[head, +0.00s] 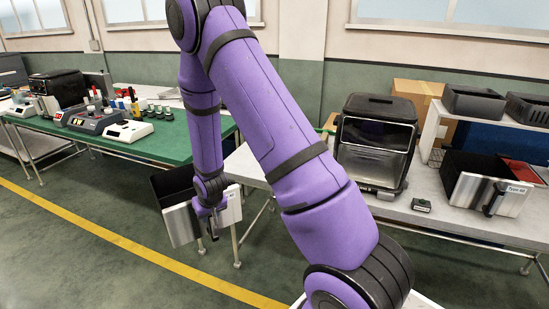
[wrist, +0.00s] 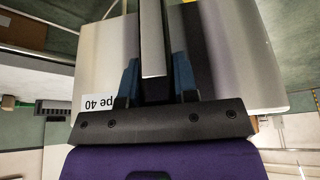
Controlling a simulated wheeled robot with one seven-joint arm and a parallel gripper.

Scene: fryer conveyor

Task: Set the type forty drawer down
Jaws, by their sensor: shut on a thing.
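My gripper (head: 214,211) is shut on the handle of a drawer (head: 183,226) with a silver front and a black body. The drawer hangs in the air by the gap between the green table and the grey table. In the wrist view my gripper (wrist: 155,78) has a finger on each side of the bar handle. The silver front (wrist: 225,60) fills much of that view, and its white label (wrist: 98,102) reads "pe 40" upside down, partly covered. My arm hides part of the scene behind it.
The green table (head: 160,143) holds several devices.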

